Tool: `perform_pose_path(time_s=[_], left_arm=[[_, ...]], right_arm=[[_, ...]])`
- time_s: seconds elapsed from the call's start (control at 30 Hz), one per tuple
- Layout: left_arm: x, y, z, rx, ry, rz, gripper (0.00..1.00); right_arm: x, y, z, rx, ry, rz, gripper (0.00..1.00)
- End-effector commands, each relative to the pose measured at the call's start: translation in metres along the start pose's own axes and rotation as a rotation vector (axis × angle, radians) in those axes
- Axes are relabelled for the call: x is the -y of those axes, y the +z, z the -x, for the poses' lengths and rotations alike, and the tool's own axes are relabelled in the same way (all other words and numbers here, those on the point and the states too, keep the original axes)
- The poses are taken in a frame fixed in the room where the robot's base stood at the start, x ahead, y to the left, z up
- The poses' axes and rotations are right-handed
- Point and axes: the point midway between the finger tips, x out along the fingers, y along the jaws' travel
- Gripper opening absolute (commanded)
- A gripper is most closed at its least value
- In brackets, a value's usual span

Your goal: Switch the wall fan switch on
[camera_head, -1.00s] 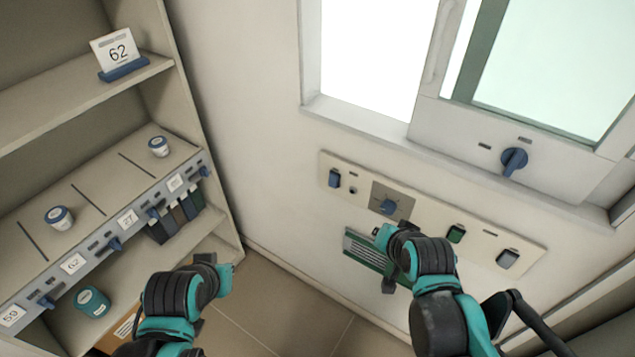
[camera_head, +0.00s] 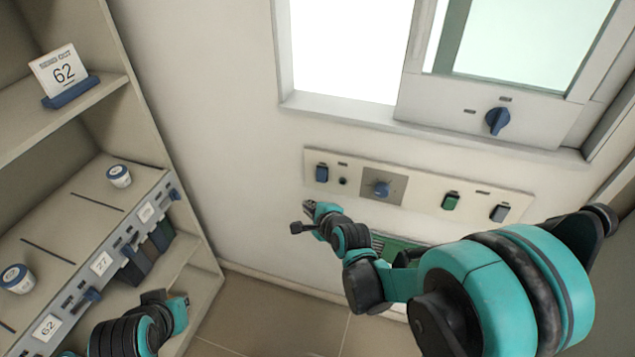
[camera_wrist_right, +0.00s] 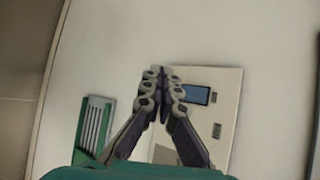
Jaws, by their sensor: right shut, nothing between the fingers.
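A beige wall panel (camera_head: 415,190) below the window carries a blue rocker switch (camera_head: 321,172), a small dark round indicator (camera_head: 343,181), a blue knob on a grey plate (camera_head: 381,189), a green switch (camera_head: 450,201) and a grey switch (camera_head: 499,213). Its labels are too small to read, so I cannot tell which is the fan switch. My right gripper (camera_head: 309,216) is shut and empty, below the blue rocker. In the wrist view, its closed fingertips (camera_wrist_right: 160,75) appear beside the blue rocker (camera_wrist_right: 196,94), contact unclear. My left gripper (camera_head: 164,306) is low near the shelf, its jaws unclear.
A green slotted unit (camera_head: 398,243) is on the wall under the panel, partly hidden by my right arm; it shows in the wrist view (camera_wrist_right: 95,125). Another blue knob (camera_head: 498,121) is on the window frame. A shelf (camera_head: 75,215) with jars and numbered cards stands left.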

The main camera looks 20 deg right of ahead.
Motion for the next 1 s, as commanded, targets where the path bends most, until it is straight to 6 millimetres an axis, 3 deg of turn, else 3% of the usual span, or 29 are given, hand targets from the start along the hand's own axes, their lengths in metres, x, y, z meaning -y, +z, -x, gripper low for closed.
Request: perform_pose_path(time_s=[0.27, 0.8, 1.0], left_arm=[[0.000, 0.001, -0.001, 0.000, 0.000, 0.000, 0.00], [0.000, 0.007, -0.010, 0.000, 0.000, 0.000, 0.00], [0.000, 0.009, -0.012, 0.000, 0.000, 0.000, 0.00]], right_arm=[[0.003, -0.003, -0.005, -0.001, 0.001, 0.002, 0.00], [0.037, -0.038, -0.053, -0.002, 0.000, 0.002, 0.00], [0.044, -0.044, -0.060, -0.001, 0.001, 0.003, 0.00]])
